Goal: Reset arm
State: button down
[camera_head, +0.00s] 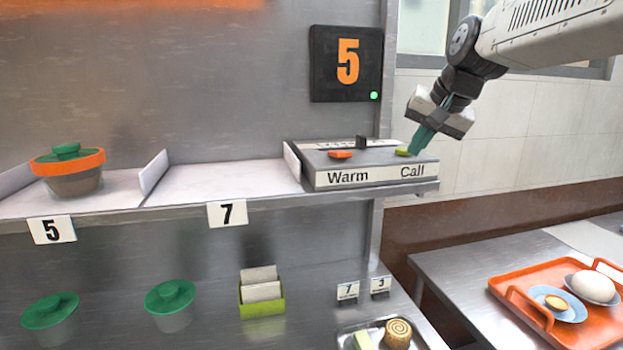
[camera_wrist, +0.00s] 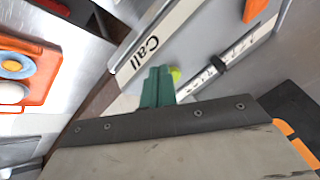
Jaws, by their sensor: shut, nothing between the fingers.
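My gripper (camera_head: 419,141) is shut, with its green fingers together and nothing held. In the head view its tips are right at the yellow-green Call button (camera_head: 402,151) on the control box (camera_head: 370,176); I cannot tell whether they touch it. In the wrist view the fingers (camera_wrist: 157,88) point at the box, and the Call button (camera_wrist: 175,74) shows just beside them, partly hidden. The orange-red Warm button (camera_head: 341,155) is on the left of the box, and a dark slider (camera_head: 361,142) stands behind. The black display (camera_head: 346,64) shows an orange 5 with a green light lit.
A pot with an orange band and green lid (camera_head: 68,170) stands in shelf bay 5. Bay 7 (camera_head: 228,180) is empty. Green-lidded pots (camera_head: 170,296) stand below. An orange tray (camera_head: 510,290) with dishes lies on the right table. The wall behind my arm is clear.

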jog(key=s+f+n+g, duration=0.1)
jog(key=s+f, duration=0.5)
jog(key=s, duration=0.5)
jog(key=s+d+f+n+g+h, duration=0.1)
jog(key=s+f, duration=0.4)
jog(key=s, duration=0.7)
jog(key=s+d+f+n+g+h, duration=0.1)
jog(key=s+f+n+g, duration=0.1)
jog(key=s+f, duration=0.4)
jog(key=s+g, duration=0.1)
jog(key=s, duration=0.4)
jog(key=shift+s+d+f, duration=0.15)
jog(key=shift+d+f, duration=0.1)
jog(key=shift+f, duration=0.05)
